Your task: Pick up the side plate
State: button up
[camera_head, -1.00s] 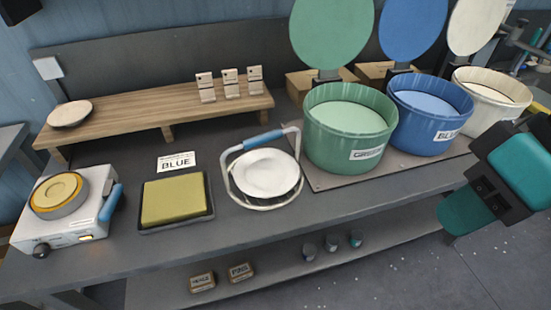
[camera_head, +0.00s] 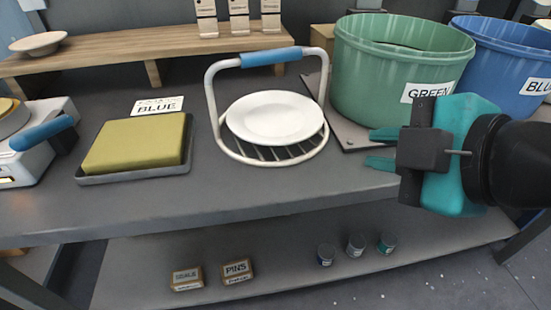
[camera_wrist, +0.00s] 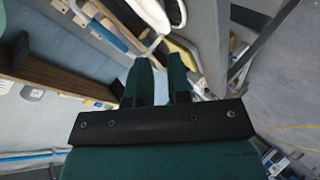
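A white round plate (camera_head: 274,117) lies in a round white wire rack (camera_head: 225,142) with a blue-gripped handle (camera_head: 270,56) arching behind it. A smaller pale dish (camera_head: 38,43) sits on the wooden shelf at the back left. I cannot tell from looks alone which of them is called the side plate. My teal gripper (camera_head: 376,149) is to the right of the rack, in front of the green tub, with its fingers pointing left. Its two fingers are apart with nothing between them; they also show in the wrist view (camera_wrist: 163,72).
The green tub (camera_head: 395,75) and blue tub (camera_head: 510,65) stand behind and right of my gripper. A yellow pad in a dark tray (camera_head: 140,145) and a white appliance (camera_head: 35,150) are at left. Tins and small boxes lie on the lower shelf (camera_head: 290,262).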

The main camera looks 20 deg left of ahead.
notch_tip(320, 180, down, 3)
jog(key=a+n+y+b, duration=0.1)
jog(key=a+n+b, duration=0.1)
jog(key=n+b, duration=0.1)
jog(key=t+p, duration=0.1)
jog(key=p, duration=0.6)
send_near(286, 143)
jog(key=shift+n+y, duration=0.3)
jog(key=shift+y, duration=0.1)
jog(key=x, duration=0.6)
jog(key=shift+w+f, duration=0.15)
jog(key=shift+f, duration=0.2)
jog(key=x, duration=0.5)
jog(key=shift+w, duration=0.2)
jog(key=shift+c, duration=0.3)
grip_shut()
